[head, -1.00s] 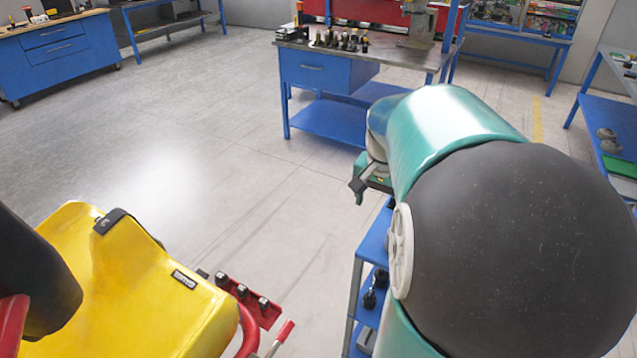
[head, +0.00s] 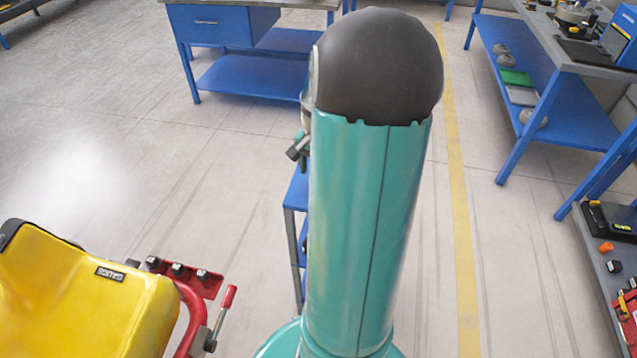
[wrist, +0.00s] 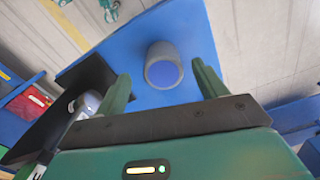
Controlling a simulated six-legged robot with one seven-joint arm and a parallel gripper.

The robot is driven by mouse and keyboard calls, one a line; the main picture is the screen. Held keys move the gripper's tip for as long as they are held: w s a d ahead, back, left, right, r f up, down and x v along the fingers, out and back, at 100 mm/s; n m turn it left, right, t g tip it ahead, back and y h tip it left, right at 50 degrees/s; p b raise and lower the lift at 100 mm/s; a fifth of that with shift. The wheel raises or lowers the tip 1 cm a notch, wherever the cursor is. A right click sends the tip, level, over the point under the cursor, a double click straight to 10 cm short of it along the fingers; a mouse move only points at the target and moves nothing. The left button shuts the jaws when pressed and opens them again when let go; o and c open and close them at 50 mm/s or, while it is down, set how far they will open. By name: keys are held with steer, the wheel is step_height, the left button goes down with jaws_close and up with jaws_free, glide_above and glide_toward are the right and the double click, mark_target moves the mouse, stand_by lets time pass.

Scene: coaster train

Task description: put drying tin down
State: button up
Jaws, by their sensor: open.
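The drying tin appears to be the round grey tin with a blue end (wrist: 163,70) in the wrist view. It stands on a blue surface (wrist: 115,50). My gripper (wrist: 162,86) has its two green fingers spread wide, one to each side of the tin's near end, with clear gaps visible between. I cannot tell how deep the tin sits between them. In the head view my own arm hides the tin, and only a small part of my gripper (head: 299,147) shows at the arm's left edge.
A blue shelf cart (head: 297,190) stands behind my arm. A black flat thing (wrist: 40,112) and a pale round thing (wrist: 90,102) lie left of the tin. A blue workbench (head: 225,30), a right-hand bench (head: 560,100) and a yellow seat (head: 80,290) surround open floor.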

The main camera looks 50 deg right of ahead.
steer(key=f, duration=0.5)
steer(key=shift+w+d, duration=0.2)
steer(key=c, duration=1.2)
